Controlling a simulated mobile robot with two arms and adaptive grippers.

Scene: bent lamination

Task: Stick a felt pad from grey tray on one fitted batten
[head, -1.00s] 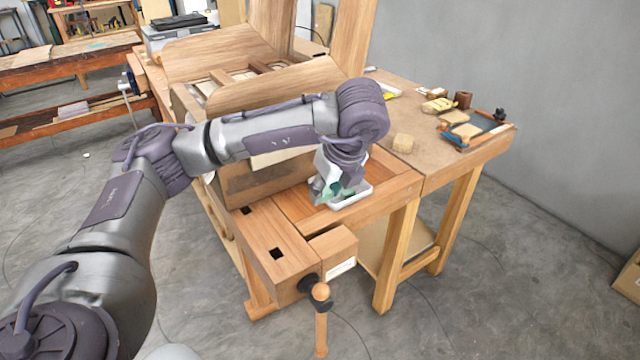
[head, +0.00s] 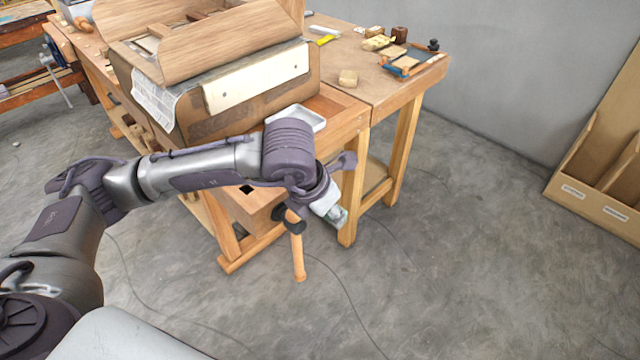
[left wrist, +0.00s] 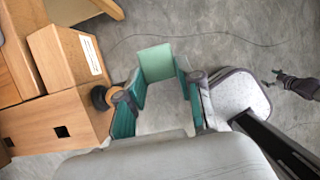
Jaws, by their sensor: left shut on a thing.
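My left gripper (head: 337,212) is past the front of the bench, over open floor. In the left wrist view, the left gripper (left wrist: 158,92) is shut on a light green square felt pad (left wrist: 156,62) between its green-lined fingers. The grey tray (head: 308,117) sits on the bench top and looks pale; its inside is partly hidden by my arm. A cream batten (head: 258,80) with two dark dots lies along the near side of the wooden form (head: 225,48). My right gripper (left wrist: 272,78) shows small at the right of the left wrist view, its fingertips apart.
The workbench (head: 340,108) has a vise handle (head: 297,255) at its front. A wooden rack (head: 590,190) stands at the right. The floor between is clear.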

